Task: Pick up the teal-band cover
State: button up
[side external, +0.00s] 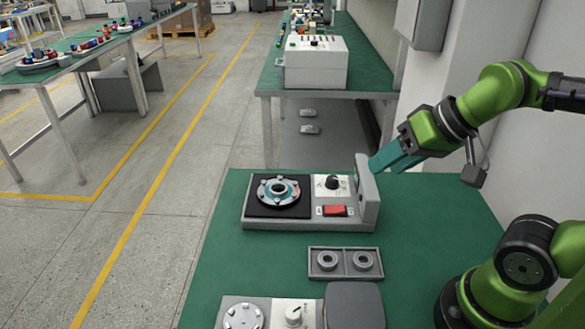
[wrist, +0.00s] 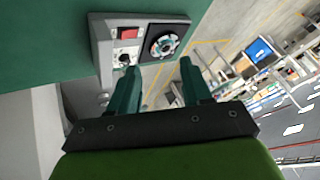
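A round metal part with a teal ring and a dark centre (side external: 278,192) sits on the black pad of a grey fixture; it also shows in the wrist view (wrist: 164,44). I cannot tell whether this ring is the teal-band cover, and no other teal-banded part is clear. My gripper (side external: 378,164) is beside the fixture's upright end plate, on its right, above table height and tilted. In the wrist view its two teal fingers (wrist: 159,67) are apart with nothing between them, so it is open and empty.
The grey fixture (side external: 310,226) has a red switch (side external: 334,210), a black knob (side external: 332,182) and a tall end plate (side external: 367,195). In front are a tray with two rings (side external: 345,276), another round-plate unit (side external: 242,315) and a dark grey block (side external: 354,306). Green table (side external: 215,262) is clear at left.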

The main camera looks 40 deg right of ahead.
jog(key=shift+o, duration=0.8)
